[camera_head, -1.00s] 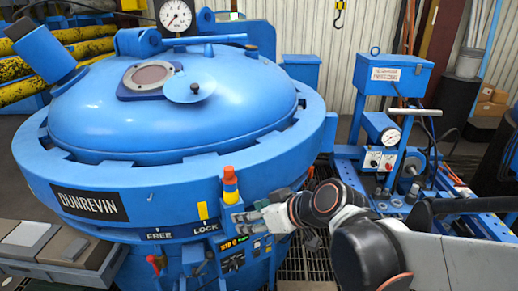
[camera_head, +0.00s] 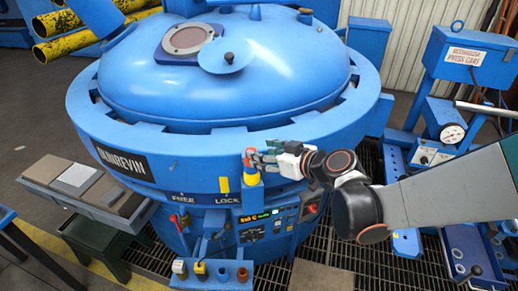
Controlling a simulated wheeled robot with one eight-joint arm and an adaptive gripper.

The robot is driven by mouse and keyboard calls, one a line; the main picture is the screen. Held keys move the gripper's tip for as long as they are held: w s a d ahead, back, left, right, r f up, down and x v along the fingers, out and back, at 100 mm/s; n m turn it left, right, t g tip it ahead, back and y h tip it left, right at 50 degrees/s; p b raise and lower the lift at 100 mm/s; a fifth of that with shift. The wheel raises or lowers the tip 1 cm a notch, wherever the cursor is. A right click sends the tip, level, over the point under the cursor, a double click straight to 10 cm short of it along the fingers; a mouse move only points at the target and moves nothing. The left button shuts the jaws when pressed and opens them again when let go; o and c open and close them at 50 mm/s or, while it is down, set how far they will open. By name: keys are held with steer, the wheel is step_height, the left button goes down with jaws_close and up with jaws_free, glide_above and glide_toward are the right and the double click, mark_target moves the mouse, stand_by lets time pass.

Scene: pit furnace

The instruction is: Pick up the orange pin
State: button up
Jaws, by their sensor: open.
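The orange pin (camera_head: 248,158) stands upright on the front rim of the blue furnace, above a yellow part (camera_head: 251,179) on a blue block. It is right of the LOCK label. My gripper (camera_head: 260,158) comes in from the right, with its fingers pointing left at the pin's upper part. The fingers are open. The fingertips are close beside the pin; at this size I cannot tell whether they touch it or reach around it.
The domed furnace lid (camera_head: 225,80) rises behind the pin. A control panel (camera_head: 266,222) lies below, with a blue holder (camera_head: 212,274) in front. A grey-topped bench (camera_head: 85,186) is at left, and a blue press cart (camera_head: 470,55) is at right.

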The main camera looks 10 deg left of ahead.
steer(key=shift+b+x, duration=0.6)
steer(key=shift+x, duration=2.85)
steer(key=shift+d, duration=0.1)
steer(key=shift+c, duration=0.3)
jaws_close()
